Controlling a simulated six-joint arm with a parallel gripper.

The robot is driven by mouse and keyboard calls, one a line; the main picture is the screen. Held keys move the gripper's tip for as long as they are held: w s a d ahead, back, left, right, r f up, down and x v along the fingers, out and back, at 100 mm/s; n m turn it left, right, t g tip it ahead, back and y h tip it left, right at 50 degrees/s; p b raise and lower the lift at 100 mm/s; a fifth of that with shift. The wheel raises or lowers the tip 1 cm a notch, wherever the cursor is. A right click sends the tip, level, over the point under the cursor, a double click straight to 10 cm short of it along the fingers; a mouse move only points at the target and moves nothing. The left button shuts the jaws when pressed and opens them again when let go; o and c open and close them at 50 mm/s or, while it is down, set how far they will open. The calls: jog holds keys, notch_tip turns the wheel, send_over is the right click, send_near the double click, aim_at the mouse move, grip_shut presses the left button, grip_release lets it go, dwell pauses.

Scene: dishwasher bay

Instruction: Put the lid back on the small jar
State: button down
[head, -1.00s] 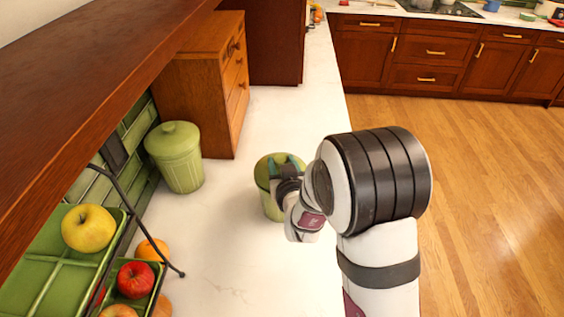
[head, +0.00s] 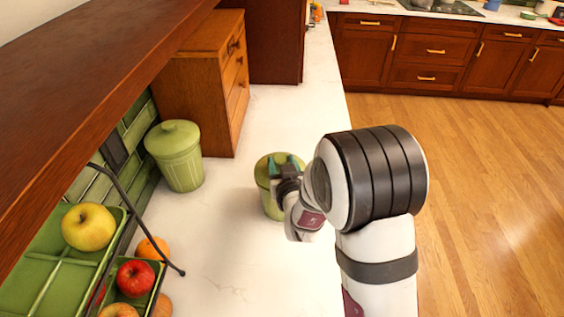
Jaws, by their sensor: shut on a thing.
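A green jar (head: 268,203) stands upright on the white counter, partly hidden behind my gripper and wrist. A green lid (head: 265,167) shows at the top of this jar. My gripper (head: 286,163) is at the lid, its teal fingers shut on it. Whether the lid is fully seated on the rim cannot be told from this view. A second, larger-looking green jar (head: 180,165) with its lid on stands further left by the tiled wall.
A wooden drawer cabinet (head: 200,85) stands behind the jars. A green fruit stand (head: 40,262) with a yellow apple (head: 88,227) and a red apple (head: 136,279) is at the lower left, with an orange (head: 152,248) beside it. The counter (head: 230,260) in front is clear.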

grip_release()
jog(key=shift+r, duration=2.3)
grip_shut()
jog(key=shift+f, duration=0.35)
jog(key=shift+f, duration=1.8)
